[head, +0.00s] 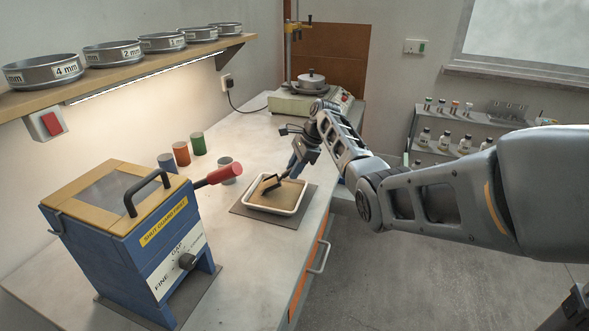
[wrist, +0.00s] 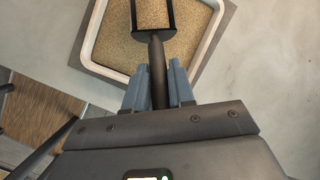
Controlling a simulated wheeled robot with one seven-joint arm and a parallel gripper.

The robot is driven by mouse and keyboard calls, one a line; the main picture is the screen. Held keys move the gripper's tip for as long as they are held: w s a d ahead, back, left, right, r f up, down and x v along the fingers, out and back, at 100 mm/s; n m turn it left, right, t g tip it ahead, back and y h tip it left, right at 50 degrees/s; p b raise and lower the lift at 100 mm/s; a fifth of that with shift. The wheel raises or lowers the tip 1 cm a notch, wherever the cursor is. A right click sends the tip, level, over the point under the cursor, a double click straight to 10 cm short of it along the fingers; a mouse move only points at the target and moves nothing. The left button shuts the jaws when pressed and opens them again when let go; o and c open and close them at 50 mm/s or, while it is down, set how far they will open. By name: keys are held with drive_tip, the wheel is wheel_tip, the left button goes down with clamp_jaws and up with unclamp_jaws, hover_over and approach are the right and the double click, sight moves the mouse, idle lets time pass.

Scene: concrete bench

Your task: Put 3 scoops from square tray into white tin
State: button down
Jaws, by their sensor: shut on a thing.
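The square tray (head: 269,208) has a white rim, holds tan grains and lies on a dark mat on the bench. It also fills the top of the wrist view (wrist: 88,45). My gripper (head: 293,165) is shut on the dark handle of a scoop (wrist: 157,58). The scoop's head (head: 270,183) is over or in the grains; I cannot tell how deep. Grains show within its frame in the wrist view, but I cannot tell how full it is. A pale tin (head: 228,171), apparently the white one, stands left of the tray, partly behind a red-ended lever.
A blue mill (head: 140,240) with a red-ended lever (head: 222,174) stands at the front left. Green (head: 198,144), orange (head: 181,153) and grey-blue (head: 167,162) tins stand behind it. A balance-like device (head: 310,101) sits at the back. Sieves line a shelf (head: 150,63).

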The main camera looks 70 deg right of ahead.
drive_tip(key=shift+r+t+y+p, duration=0.5)
drive_tip(key=shift+r+t+y, duration=0.1)
drive_tip(key=shift+r+t, duration=0.45)
drive_tip(key=shift+r, duration=0.1)
drive_tip(key=shift+r, duration=2.75)
